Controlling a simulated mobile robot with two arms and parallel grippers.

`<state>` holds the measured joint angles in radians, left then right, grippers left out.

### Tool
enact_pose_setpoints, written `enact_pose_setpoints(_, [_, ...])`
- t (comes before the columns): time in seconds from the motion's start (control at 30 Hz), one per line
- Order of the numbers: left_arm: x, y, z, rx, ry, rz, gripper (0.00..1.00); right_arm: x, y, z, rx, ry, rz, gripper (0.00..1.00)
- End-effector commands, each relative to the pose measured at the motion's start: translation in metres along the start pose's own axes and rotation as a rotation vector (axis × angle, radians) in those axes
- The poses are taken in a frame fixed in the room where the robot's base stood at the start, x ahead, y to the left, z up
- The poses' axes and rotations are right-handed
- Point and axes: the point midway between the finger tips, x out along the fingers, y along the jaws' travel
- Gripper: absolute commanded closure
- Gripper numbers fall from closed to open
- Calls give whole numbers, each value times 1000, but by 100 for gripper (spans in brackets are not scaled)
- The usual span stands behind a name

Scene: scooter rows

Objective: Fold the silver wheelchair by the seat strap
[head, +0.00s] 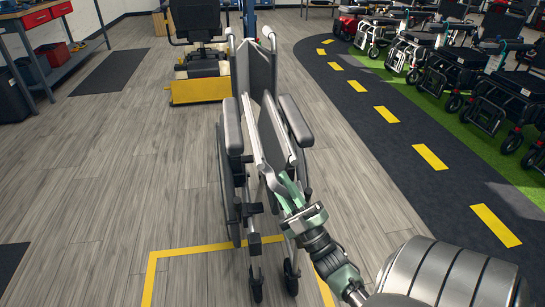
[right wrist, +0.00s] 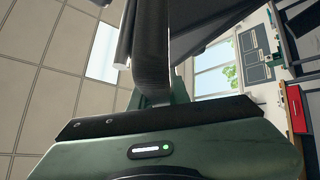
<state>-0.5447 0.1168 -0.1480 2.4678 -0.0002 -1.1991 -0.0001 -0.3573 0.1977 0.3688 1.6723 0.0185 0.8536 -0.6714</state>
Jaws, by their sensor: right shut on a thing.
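The silver wheelchair (head: 232,185) stands upright on the floor in the middle of the head view. It is narrow, with its two armrests close together and the dark seat and back fabric bunched between its sides. My right gripper (head: 287,182) reaches in at the near right side of the seat and is shut. In the right wrist view, a dark strap (right wrist: 150,55) rises from between the jaws of the right gripper (right wrist: 155,98). In the head view the gripped part is too small to make out. My left gripper is not in view.
A yellow floor line (head: 150,280) frames the area around the wheelchair's front wheels. A scooter with a yellow base (head: 198,90) stands behind. Several scooters and chairs line the green strip at right, past a dark lane (head: 395,130). A workbench (head: 45,60) stands at left.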

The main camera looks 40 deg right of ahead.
Motion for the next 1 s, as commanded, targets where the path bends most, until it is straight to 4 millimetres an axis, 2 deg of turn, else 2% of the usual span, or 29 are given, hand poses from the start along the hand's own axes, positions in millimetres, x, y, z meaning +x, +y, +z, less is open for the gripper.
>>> enact_pose_setpoints(0.03, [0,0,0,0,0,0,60,-1,6,5,0,-7,11,100])
enact_pose_setpoints(0.3, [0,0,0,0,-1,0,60,-2,6,5,0,-9,11,100])
enact_pose_setpoints(0.33, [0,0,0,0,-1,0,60,-2,6,5,0,-9,10,77])
enact_pose_setpoints(0.4, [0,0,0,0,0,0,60,-2,5,5,0,-9,9,61])
enact_pose_setpoints(0.77, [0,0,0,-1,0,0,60,-5,3,4,0,-8,5,61])
enact_pose_setpoints(0.87, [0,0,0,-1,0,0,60,-16,3,4,0,-10,4,61])
enact_pose_setpoints(1.0, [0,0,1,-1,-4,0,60,-42,3,5,0,-13,4,61])
